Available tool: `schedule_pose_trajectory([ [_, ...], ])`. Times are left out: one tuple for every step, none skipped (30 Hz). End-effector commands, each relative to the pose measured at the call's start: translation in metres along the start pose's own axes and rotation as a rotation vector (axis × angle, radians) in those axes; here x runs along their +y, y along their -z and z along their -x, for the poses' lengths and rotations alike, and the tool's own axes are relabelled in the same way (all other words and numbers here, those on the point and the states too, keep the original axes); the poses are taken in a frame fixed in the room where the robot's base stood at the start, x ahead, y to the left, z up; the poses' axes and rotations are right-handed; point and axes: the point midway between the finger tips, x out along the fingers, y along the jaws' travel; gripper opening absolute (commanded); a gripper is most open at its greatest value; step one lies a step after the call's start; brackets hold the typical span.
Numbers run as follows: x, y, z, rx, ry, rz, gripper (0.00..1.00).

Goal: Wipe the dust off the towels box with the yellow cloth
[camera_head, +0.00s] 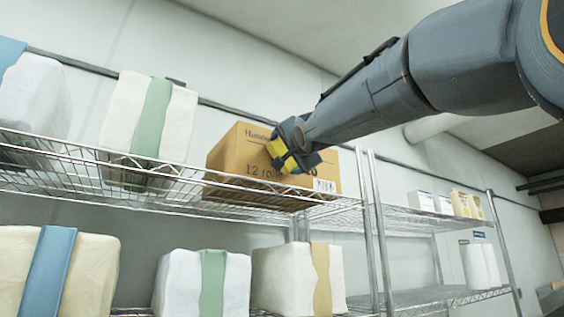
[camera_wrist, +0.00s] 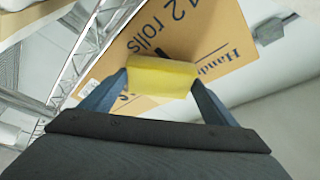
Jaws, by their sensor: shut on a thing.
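A brown cardboard box (camera_head: 232,155) with dark print sits on the upper wire shelf in the head view. Its printed face also shows in the wrist view (camera_wrist: 205,30), with "2 rolls" readable. My gripper (camera_head: 289,154) is in front of the box's printed face and hides part of the print. It is shut on the yellow cloth (camera_wrist: 161,77), which shows as a folded yellow pad between the two fingers. The cloth also shows in the head view (camera_head: 278,149). It overlaps the box face; I cannot tell whether it touches. No dust is clearly visible on the box.
Wrapped white bundles, one with a green band (camera_head: 151,115), stand left of the box on the wire shelf (camera_head: 80,178). More bundles (camera_head: 284,278) stand on the shelf below. A metal post (camera_head: 377,225) and a second rack with small boxes (camera_head: 467,204) stand at right.

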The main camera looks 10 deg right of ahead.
Motion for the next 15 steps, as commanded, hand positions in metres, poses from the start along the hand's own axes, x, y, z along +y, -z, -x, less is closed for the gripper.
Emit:
schedule_pose_trajectory([
  [0.0008, -0.0008, -0.0009, 0.0, 0.0, 0.001, 0.56],
  [0.0009, -0.001, -0.0014, 0.0, 0.0, 0.001, 0.56],
  [0.0011, -0.0012, -0.0019, 0.0, -0.001, 0.001, 0.56],
  [0.0012, -0.0014, -0.0024, 0.0, -0.001, 0.0, 0.56],
  [0.0013, -0.0016, -0.0028, 0.0, -0.001, 0.0, 0.56],
  [0.0013, -0.0018, -0.0033, 0.0, -0.001, 0.0, 0.56],
  [0.0013, -0.0019, -0.0038, 0.0, -0.001, 0.0, 0.56],
  [0.0012, -0.002, -0.0041, 0.0, -0.001, 0.0, 0.56],
  [0.0012, -0.0021, -0.0047, 0.0, -0.001, 0.001, 0.56],
  [0.0011, -0.0022, -0.0051, 0.0, -0.001, 0.001, 0.56],
  [0.0011, -0.0024, -0.0055, 0.0, -0.001, 0.001, 0.56],
  [0.0012, -0.0026, -0.006, 0.0, -0.001, 0.001, 0.56],
  [0.0012, -0.0028, -0.0064, 0.0, -0.001, 0.001, 0.56],
  [0.0012, -0.003, -0.0067, 0.0, -0.001, 0.001, 0.56],
  [0.0012, -0.0032, -0.0072, 0.0, -0.001, 0.0, 0.56],
])
